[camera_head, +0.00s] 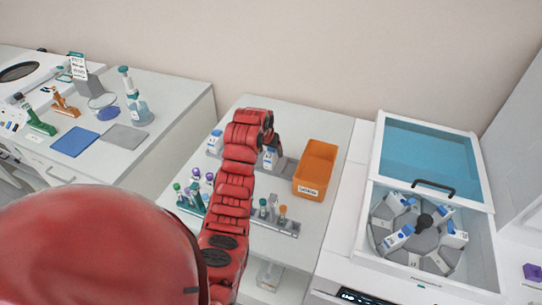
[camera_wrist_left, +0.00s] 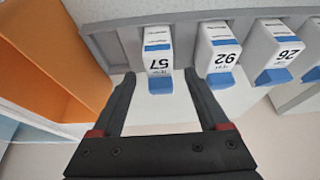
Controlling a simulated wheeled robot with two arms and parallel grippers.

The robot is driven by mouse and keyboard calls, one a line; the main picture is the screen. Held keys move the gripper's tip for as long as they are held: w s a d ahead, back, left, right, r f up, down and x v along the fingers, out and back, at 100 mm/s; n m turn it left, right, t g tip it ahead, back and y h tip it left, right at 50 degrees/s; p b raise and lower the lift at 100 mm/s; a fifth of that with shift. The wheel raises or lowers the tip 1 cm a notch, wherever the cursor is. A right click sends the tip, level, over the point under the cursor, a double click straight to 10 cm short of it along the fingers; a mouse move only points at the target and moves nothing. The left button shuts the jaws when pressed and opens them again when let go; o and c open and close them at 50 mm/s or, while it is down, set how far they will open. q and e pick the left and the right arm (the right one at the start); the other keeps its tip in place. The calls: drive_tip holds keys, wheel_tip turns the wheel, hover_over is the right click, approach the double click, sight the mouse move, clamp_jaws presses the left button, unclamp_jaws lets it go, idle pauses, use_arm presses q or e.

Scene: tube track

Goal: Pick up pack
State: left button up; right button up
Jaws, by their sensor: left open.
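Several white packs with blue ends stand in a row on a grey rack in the left wrist view. The pack marked 57 (camera_wrist_left: 158,45) is between the tips of my left gripper (camera_wrist_left: 159,82), which is open, with one finger on each side. Whether the fingers touch it I cannot tell. Pack 92 (camera_wrist_left: 218,45) and pack 26 (camera_wrist_left: 276,45) stand to its right. In the head view my left gripper (camera_head: 271,140) is above a white pack (camera_head: 270,158) on the table, and my arm hides part of the row. My right gripper is not in view.
An orange bin (camera_head: 317,170) stands right of the pack; it also shows in the left wrist view (camera_wrist_left: 55,60). Tube racks (camera_head: 275,220) are in front. An open centrifuge-like machine (camera_head: 425,225) holding packs is at right. Another bench (camera_head: 75,142) is at left.

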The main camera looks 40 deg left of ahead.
use_arm(q)
drive_tip(key=shift+p+x, duration=0.3)
drive_tip(key=shift+x, duration=1.05)
drive_tip(key=shift+r, duration=0.1)
clamp_jaws()
